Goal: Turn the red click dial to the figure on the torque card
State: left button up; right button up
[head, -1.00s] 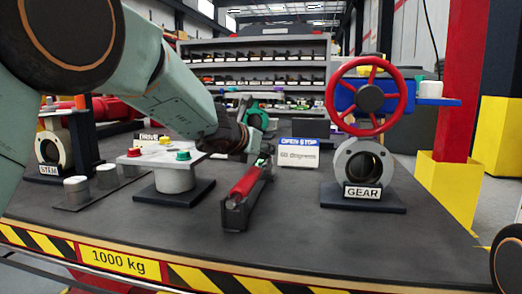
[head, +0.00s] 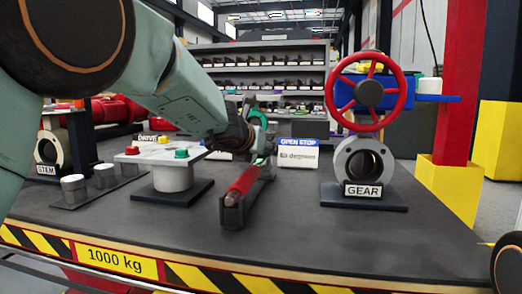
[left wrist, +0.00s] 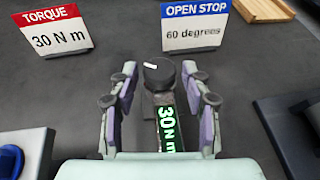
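A torque wrench with a red part (head: 243,180) lies in a dark cradle (head: 234,213) near the middle of the bench in the head view. The left wrist view shows its dark round end (left wrist: 159,74) and a green display (left wrist: 169,130) reading 30 N m. The red part is not visible there, hidden by my gripper's body. The torque card (left wrist: 53,32) has a red header and reads 30 N m. My left gripper (left wrist: 160,85) is open above the wrench, a finger on each side with gaps between. My right gripper is out of view.
An OPEN STOP card (left wrist: 194,27) reads 60 degrees. A GEAR valve with a red handwheel (head: 370,94) stands to the right. A pedestal with coloured buttons (head: 172,175) stands left of the wrench. The bench front (head: 330,245) is clear.

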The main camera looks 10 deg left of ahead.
pick_arm(q)
jog(key=shift+o, duration=0.6)
jog(key=shift+s+r, duration=0.1)
jog(key=v, duration=1.2)
